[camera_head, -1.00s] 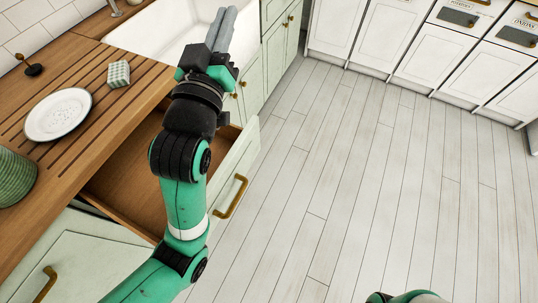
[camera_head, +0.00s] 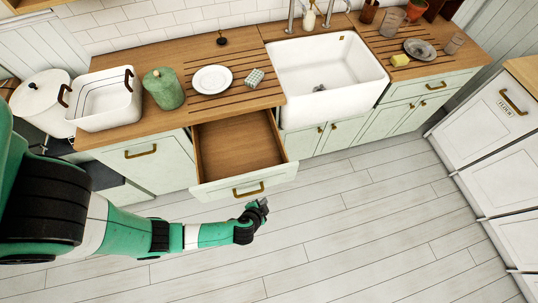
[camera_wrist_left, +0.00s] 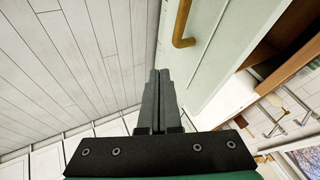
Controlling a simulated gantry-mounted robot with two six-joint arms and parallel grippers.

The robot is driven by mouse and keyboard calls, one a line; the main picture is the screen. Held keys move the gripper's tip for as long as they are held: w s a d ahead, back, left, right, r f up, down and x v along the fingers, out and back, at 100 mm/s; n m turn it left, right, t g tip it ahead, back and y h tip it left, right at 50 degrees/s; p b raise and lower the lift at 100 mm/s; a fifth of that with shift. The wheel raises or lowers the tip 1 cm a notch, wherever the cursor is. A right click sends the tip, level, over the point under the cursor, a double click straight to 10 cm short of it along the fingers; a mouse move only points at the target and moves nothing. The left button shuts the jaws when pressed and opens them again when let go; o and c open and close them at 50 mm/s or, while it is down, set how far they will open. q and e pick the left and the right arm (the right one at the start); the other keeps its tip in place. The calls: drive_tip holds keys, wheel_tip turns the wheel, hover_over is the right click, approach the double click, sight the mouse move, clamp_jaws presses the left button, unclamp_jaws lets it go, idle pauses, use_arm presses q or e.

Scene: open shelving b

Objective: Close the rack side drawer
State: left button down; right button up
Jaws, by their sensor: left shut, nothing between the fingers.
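The side drawer (camera_head: 240,146) stands pulled out and empty under the wooden worktop, with a pale green front (camera_head: 214,190) and a brass handle (camera_head: 248,190). The drawer front (camera_wrist_left: 222,50) and handle (camera_wrist_left: 183,25) show to the right of the fingers there. My right gripper is out of view.
A white sink (camera_head: 335,98) is to the right. The plank floor (camera_head: 370,235) in front is clear.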

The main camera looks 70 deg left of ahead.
use_arm(q)
drive_tip(key=b, duration=0.9)
approach(270, 182)
wheel_tip(270, 182, down, 3)
drive_tip(key=d, duration=0.3)
drive_tip(key=shift+w+a+f, duration=0.15)
drive_tip(key=shift+w+a, duration=0.2)
drive_tip(key=shift+a, duration=0.45)
drive_tip(key=shift+w+a+f, duration=0.2)
drive_tip(key=shift+w+a, duration=0.2)
drive_tip(key=shift+a, duration=0.4)
drive_tip(key=shift+w+a+f, duration=0.15)
drive_tip(key=shift+w+a, duration=0.2)
drive_tip(key=shift+a, duration=0.5)
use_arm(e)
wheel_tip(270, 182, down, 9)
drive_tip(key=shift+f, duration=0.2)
